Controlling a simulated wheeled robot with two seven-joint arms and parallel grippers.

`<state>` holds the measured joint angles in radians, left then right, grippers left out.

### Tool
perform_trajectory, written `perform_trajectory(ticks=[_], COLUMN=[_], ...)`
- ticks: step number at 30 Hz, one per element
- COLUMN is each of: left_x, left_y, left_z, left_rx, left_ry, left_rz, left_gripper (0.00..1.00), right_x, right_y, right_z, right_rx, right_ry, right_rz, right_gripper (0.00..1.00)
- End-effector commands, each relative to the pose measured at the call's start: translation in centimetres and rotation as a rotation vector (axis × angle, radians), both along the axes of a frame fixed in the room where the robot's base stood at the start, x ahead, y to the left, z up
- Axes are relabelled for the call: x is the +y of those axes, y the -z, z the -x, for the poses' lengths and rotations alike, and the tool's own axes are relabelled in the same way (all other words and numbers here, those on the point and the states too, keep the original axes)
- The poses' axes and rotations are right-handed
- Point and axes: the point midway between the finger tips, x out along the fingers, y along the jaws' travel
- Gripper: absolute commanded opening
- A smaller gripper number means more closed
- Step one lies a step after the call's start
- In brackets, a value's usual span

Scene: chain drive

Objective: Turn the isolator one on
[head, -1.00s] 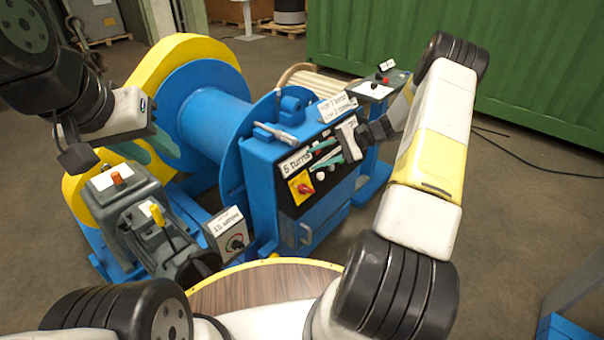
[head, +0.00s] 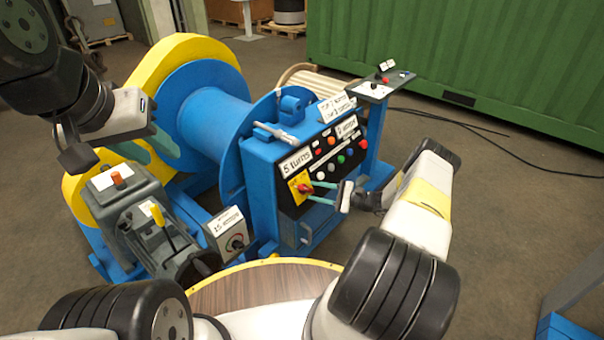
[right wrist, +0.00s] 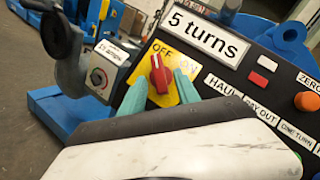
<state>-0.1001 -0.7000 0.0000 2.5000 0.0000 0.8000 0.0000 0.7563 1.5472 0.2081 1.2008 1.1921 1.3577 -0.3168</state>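The isolator is a red rotary knob (head: 303,187) on a yellow plate on the blue cabinet's black panel. In the right wrist view the red knob (right wrist: 160,74) has a white mark pointing up towards the word OFF, and ON stands to its right. My right gripper (head: 314,190) is open, with its teal fingers reaching to the knob. In the right wrist view the open right gripper (right wrist: 160,88) has one finger on each side of the knob; I cannot tell whether they touch it. My left gripper (head: 142,150) is over the grey machine at left, and its opening is unclear.
A "5 turns" label (right wrist: 207,32) sits above the isolator. Several coloured buttons (head: 341,158) lie right of it on the panel. A small dial box (head: 232,235) stands lower left.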

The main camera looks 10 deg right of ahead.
Motion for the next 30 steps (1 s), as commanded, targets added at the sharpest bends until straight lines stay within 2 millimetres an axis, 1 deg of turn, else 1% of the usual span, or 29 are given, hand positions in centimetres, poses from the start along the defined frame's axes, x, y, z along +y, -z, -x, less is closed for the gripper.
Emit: perform_trajectory(ticks=[1,3,6,14,20,30], left_x=[0.0,0.0,0.0,0.0,0.0,0.0], left_y=[0.0,0.0,0.0,0.0,0.0,0.0], left_z=[0.0,0.0,0.0,0.0,0.0,0.0], left_rx=[0.000,0.000,0.000,0.000,0.000,0.000], left_ry=[0.000,0.000,0.000,0.000,0.000,0.000], left_rz=[0.000,0.000,0.000,0.000,0.000,0.000], left_gripper=[0.36,0.36,0.36,0.36,0.36,0.36], right_x=[0.7,1.2,1.7,1.8,1.8,1.8], right_y=[0.0,0.0,0.0,0.0,0.0,0.0], right_z=[-0.3,-0.6,-0.9,-0.9,-0.9,-0.9], right_rx=[0.000,0.000,0.001,0.001,0.001,0.010], right_ry=[-0.002,-0.001,0.000,0.000,0.000,0.007], right_rz=[0.000,0.001,0.001,0.001,0.001,-0.010], right_gripper=[0.38,0.38,0.38,0.38,0.01,0.00])
